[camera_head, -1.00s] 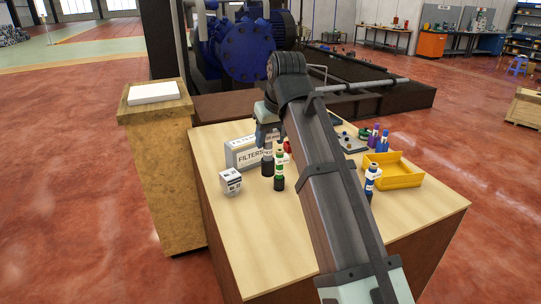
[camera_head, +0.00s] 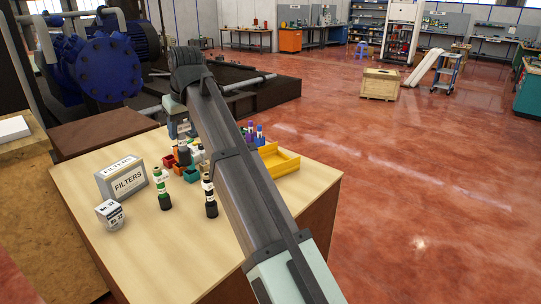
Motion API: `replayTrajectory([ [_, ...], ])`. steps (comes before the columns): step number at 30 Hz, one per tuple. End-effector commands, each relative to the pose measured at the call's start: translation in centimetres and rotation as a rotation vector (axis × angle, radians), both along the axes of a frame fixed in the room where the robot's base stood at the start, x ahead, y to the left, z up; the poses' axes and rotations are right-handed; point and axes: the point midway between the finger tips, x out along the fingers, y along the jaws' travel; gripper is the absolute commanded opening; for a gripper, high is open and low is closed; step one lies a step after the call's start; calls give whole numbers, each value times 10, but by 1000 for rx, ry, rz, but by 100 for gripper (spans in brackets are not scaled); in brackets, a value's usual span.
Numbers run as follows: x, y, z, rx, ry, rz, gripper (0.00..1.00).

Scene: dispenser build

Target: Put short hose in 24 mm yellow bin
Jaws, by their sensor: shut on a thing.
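My gripper (camera_head: 182,133) hangs over the middle of the table, partly hidden behind my arm. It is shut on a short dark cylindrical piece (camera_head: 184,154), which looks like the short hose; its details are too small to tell. A yellow bin (camera_head: 284,164) stands at the table's right side, to the right of my gripper, its left part hidden by my arm. No size marking can be read on it.
A FILTERS box (camera_head: 125,181) and a small white box (camera_head: 110,215) are at left. Orange and teal bins (camera_head: 191,174) and purple-topped items (camera_head: 260,134) crowd the middle. The near tabletop is clear.

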Motion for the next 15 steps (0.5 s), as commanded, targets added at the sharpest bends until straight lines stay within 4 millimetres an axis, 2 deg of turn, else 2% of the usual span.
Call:
replayTrajectory([
  [1,19,-13,-2,-1,1,-21,0],
  [3,39,-30,-6,-1,2,-44,0],
  [8,83,-73,-15,-1,2,-100,0],
  [15,144,-146,-30,-1,2,-182,0],
])
